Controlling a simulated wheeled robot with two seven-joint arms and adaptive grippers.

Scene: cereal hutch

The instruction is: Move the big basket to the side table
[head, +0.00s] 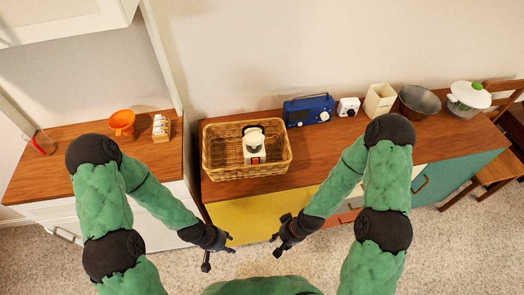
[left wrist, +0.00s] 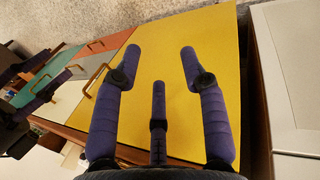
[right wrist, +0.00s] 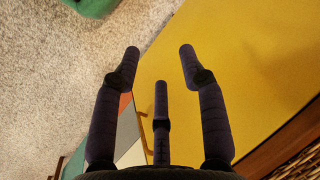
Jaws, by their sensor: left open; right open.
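The big basket (head: 223,172) is wicker and stands upright on the left part of the long wooden sideboard. A white appliance with a dark top (head: 254,146) is inside it. My left gripper (head: 222,254) is open and empty, in front of and below the basket. In the left wrist view its fingers (left wrist: 160,52) spread before a yellow door. My right gripper (head: 283,244) is open and empty, also low in front of the basket. In the right wrist view its fingers (right wrist: 160,50) face the yellow door, with a bit of wicker (right wrist: 305,162) at the corner. Neither gripper touches the basket.
The sideboard (head: 330,150) also bears a blue radio (head: 309,110), a small white device (head: 348,107), a cream container (head: 379,99), a metal bowl (head: 419,101) and a salad spinner (head: 466,98). A left counter (head: 75,135) holds an orange bowl (head: 121,121) and a small rack (head: 161,128).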

